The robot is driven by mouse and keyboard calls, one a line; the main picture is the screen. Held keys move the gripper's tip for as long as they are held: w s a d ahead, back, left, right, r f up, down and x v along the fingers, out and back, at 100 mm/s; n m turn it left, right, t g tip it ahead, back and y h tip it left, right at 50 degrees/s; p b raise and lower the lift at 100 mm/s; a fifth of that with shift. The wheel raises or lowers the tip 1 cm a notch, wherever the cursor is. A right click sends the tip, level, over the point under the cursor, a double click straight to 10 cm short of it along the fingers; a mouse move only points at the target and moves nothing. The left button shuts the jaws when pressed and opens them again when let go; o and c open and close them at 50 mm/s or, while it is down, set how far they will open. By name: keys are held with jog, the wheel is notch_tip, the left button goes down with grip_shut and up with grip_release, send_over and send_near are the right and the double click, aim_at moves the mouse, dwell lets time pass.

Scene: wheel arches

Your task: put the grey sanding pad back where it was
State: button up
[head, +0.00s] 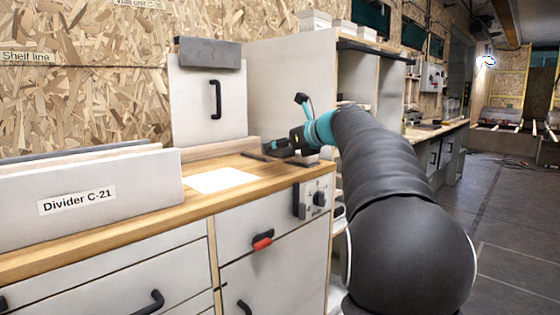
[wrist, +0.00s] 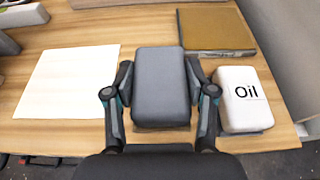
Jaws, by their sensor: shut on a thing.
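The grey sanding pad (wrist: 162,85) is a rounded grey block in the middle of the wrist view. My gripper (wrist: 160,98) has one finger on each side of it and is shut on it. In the head view my gripper (head: 290,146) is low over the right end of the wooden worktop (head: 135,219); the pad is hard to make out there. I cannot tell whether the pad touches the worktop. A white block marked "Oil" (wrist: 243,98) is just right of the pad. A white sheet (wrist: 68,81) lies to the left and also shows in the head view (head: 222,180).
A flat brown board (wrist: 216,31) lies behind the pad. A tall grey cabinet side (head: 290,88) rises behind my gripper. A panel with a black handle (head: 216,100) stands at the back.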

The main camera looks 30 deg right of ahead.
aim_at(281, 157)
jog(key=shift+f+b, duration=0.4)
jog(key=shift+f, duration=1.3)
jog(key=shift+f, duration=0.1)
jog(key=o, duration=1.3)
jog(key=shift+s+d+r, duration=0.1)
jog(key=shift+s+r, duration=0.1)
jog(key=v, duration=1.1)
jog(key=shift+s+d+r, duration=0.1)
jog(key=shift+s, duration=0.15)
